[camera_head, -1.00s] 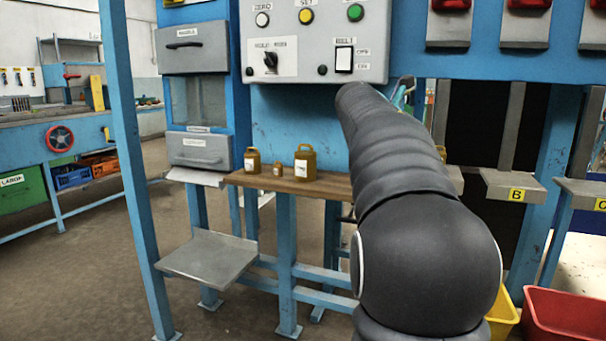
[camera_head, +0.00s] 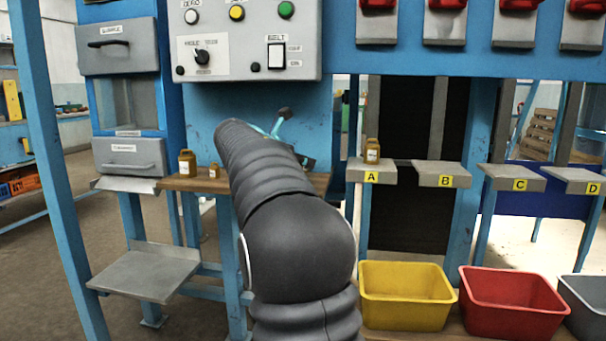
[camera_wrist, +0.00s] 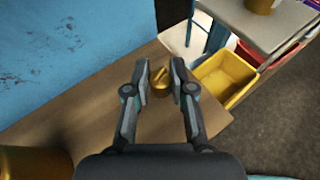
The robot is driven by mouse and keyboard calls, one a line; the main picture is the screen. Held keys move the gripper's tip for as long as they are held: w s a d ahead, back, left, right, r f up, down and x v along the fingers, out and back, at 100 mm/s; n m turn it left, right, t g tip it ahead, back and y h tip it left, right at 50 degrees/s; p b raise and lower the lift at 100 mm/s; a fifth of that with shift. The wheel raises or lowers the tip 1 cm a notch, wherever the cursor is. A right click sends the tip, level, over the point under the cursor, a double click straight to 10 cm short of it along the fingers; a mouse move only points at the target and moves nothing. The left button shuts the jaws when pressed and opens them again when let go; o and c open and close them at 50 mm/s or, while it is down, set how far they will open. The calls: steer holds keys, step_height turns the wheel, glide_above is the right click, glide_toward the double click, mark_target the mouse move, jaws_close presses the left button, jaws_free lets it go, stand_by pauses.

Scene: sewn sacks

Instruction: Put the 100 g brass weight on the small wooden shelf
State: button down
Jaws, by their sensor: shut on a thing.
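My gripper (camera_wrist: 160,82) is shut on a small brass weight (camera_wrist: 161,78), seen between its fingertips in the wrist view. It is over the right part of the wooden shelf (camera_wrist: 92,112); I cannot tell whether the weight touches the wood. The shelf also shows in the head view (camera_head: 196,184), partly behind my arm, which hides the held weight. On its left stand a brass weight (camera_head: 187,164) with a pale label and a smaller one (camera_head: 214,171). A larger brass weight (camera_wrist: 32,162) shows at the wrist view's lower left. The labels are too small to read.
Another brass weight (camera_head: 372,151) stands on platform A (camera_head: 366,172). Platforms B (camera_head: 440,172), C (camera_head: 514,176) and D (camera_head: 570,180) look empty. Yellow (camera_head: 406,298) and red (camera_head: 513,302) bins stand below. A control box (camera_head: 248,45) overhangs the shelf. A grey tray (camera_head: 145,276) sits lower left.

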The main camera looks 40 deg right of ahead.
steer(key=shift+f, duration=1.35)
steer(key=shift+f+b, duration=0.2)
steer(key=shift+b, duration=0.1)
steer(key=c, duration=1)
jaws_free()
steer(key=shift+a+r, duration=0.25)
steer(key=shift+r, duration=0.05)
steer(key=p+v, duration=0.1)
steer(key=v, duration=1)
steer(key=shift+a, duration=0.2)
steer(key=shift+s, duration=0.1)
